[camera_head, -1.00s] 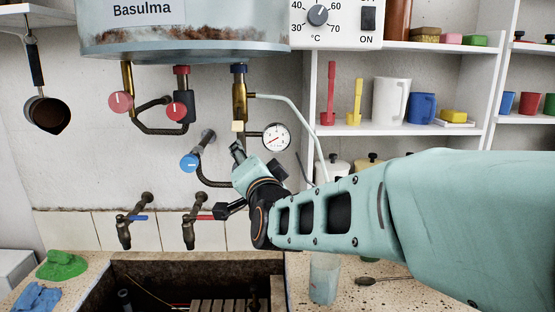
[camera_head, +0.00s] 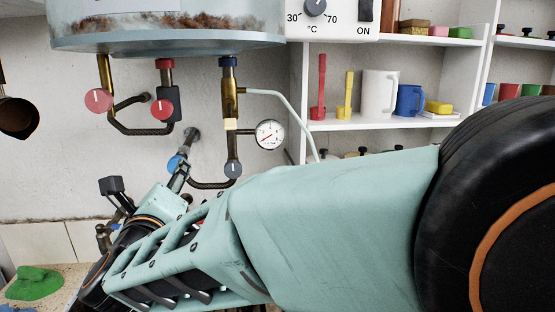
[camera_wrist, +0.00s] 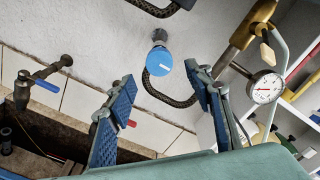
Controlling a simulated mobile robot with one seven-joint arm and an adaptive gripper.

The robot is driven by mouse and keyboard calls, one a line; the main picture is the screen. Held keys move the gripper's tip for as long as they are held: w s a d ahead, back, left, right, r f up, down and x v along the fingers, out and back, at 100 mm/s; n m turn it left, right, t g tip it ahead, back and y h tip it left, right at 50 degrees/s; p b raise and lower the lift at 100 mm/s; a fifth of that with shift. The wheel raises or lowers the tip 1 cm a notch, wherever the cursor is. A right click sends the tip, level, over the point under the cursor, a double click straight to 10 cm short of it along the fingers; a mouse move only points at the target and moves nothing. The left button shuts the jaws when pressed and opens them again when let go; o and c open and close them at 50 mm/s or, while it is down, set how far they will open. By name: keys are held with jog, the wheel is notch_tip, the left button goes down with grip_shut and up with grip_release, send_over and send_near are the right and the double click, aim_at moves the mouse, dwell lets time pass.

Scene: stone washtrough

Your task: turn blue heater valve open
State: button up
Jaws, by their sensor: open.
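The blue heater valve (camera_wrist: 165,61) is a round blue knob with a pale pointer mark, in the upper middle of the wrist view. It sits on a dark pipe fitting at the wall. In the head view the blue valve (camera_head: 174,162) shows only in part behind my gripper (camera_head: 182,178). My gripper (camera_wrist: 161,82) is open in the wrist view, with one blue-padded finger left of and below the knob and the other to its right. The knob appears beyond the fingertips, in line with the gap; contact cannot be told.
Two red valves (camera_head: 163,109) and a gauge (camera_head: 269,134) are on the pipes below the heater tank (camera_head: 170,32). A braided hose (camera_wrist: 174,99) curves behind the blue knob. A blue-handled tap (camera_wrist: 46,86) is at left. Shelves (camera_head: 380,122) with cups stand at right.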

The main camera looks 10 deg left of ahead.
jog(key=p+x, duration=0.1)
jog(key=x, duration=0.6)
jog(key=shift+w, duration=0.2)
jog(key=c, duration=1.2)
jog(key=shift+o, duration=0.2)
